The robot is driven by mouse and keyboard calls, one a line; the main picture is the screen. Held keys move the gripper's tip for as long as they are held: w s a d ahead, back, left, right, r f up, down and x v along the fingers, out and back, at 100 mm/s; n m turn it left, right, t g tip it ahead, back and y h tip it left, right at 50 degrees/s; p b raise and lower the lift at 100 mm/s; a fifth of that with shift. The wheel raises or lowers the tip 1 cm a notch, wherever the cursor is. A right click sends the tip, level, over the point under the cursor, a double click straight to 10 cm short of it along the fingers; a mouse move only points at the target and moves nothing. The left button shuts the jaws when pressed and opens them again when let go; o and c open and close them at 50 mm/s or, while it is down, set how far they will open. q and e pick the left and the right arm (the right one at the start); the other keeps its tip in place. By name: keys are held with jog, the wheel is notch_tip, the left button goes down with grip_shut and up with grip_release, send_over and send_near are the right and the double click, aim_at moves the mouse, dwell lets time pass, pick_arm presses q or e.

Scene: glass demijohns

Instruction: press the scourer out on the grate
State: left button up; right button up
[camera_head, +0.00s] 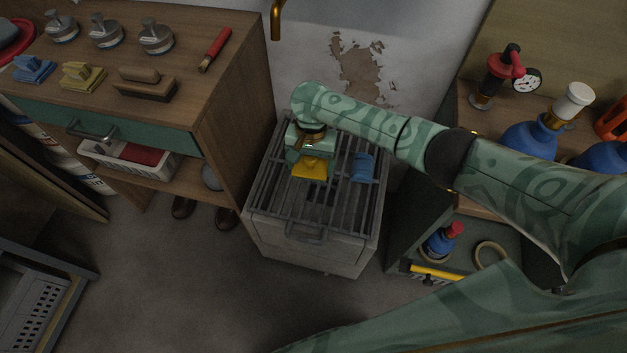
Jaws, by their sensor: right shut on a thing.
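My right gripper (310,158) reaches down over the left half of the grate (278,187), its arm coming in from the right. It is shut on a yellow piece, which I take to be the scourer (309,172). The gripper hides the top and back of the scourer. The scourer is at or just above the bars; I cannot tell whether it touches them. The grate's dark bars lie on top of a grey box-like stand with a front handle. My left gripper is not in view.
A blue block (362,167) lies on the grate's right side. A wooden cabinet (225,105) stands close on the left, with brushes and metal-topped items on it. A shelf with blue demijohns (531,138) stands on the right. The floor in front is clear.

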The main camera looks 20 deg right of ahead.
notch_tip(320, 180, down, 6)
jog(key=s, duration=0.2)
jog(key=b, duration=0.5)
send_over(314, 202)
jog(key=shift+m, duration=0.3)
notch_tip(314, 202, down, 5)
jog(key=shift+w+d+r, duration=0.15)
jog(key=shift+r, duration=0.05)
jog(key=shift+f+b, duration=0.4)
jog(key=shift+f, duration=0.1)
pick_arm(q)
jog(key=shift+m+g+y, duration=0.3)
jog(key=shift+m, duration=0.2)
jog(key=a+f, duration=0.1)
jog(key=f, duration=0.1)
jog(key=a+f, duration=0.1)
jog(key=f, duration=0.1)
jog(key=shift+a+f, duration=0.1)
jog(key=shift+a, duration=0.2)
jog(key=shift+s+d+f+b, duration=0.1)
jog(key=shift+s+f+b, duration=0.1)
jog(key=shift+b, duration=0.1)
pick_arm(e)
jog(key=shift+f, duration=0.75)
